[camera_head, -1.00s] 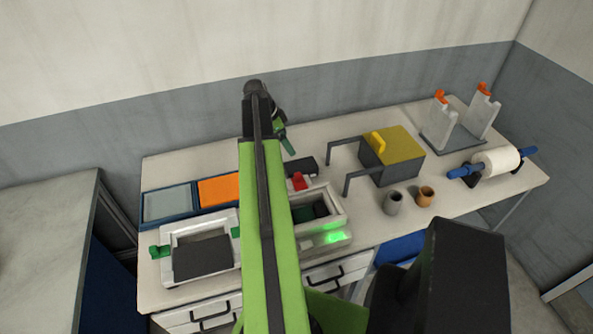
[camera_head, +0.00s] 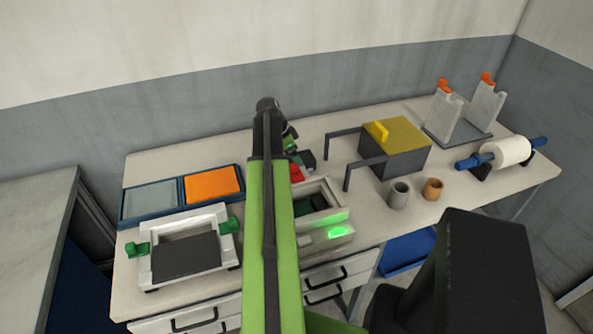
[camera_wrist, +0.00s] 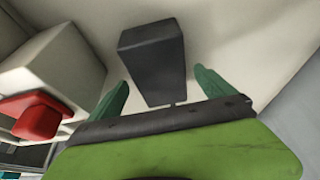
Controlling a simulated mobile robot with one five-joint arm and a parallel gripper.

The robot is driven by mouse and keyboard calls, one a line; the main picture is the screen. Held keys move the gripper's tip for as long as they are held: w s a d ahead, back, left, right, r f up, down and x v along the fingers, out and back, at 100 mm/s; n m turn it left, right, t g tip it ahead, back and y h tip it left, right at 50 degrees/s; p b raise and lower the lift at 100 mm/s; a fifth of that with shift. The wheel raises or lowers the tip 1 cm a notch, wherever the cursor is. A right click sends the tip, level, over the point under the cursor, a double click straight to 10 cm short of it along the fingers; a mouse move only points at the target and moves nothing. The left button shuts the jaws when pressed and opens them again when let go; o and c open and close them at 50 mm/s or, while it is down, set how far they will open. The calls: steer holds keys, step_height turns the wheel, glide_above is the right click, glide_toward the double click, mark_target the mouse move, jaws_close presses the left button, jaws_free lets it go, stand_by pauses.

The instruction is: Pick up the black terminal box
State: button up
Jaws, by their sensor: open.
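The black terminal box (camera_wrist: 153,52) is a dark block on the pale bench top in the wrist view. In the head view only part of the black terminal box (camera_head: 307,160) shows, just right of my arm. My gripper (camera_wrist: 160,80) is open, with its two green fingers apart on either side of the box's near end. I see bench surface around the box and cannot tell if a finger touches it. In the head view my gripper (camera_head: 291,145) is small and partly hidden by my own arm.
A white box with a red part (camera_wrist: 38,115) stands left of my gripper. The bench also holds a machine with a green light (camera_head: 338,232), a yellow-topped block (camera_head: 398,130) with grey brackets, two small cups, a blue tray with an orange pad (camera_head: 212,184), and a white frame.

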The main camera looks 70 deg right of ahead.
steer(key=shift+b+x, duration=0.4)
steer(key=shift+x, duration=0.7)
steer(key=shift+w+r, duration=0.1)
steer(key=shift+c, duration=0.2)
jaws_close()
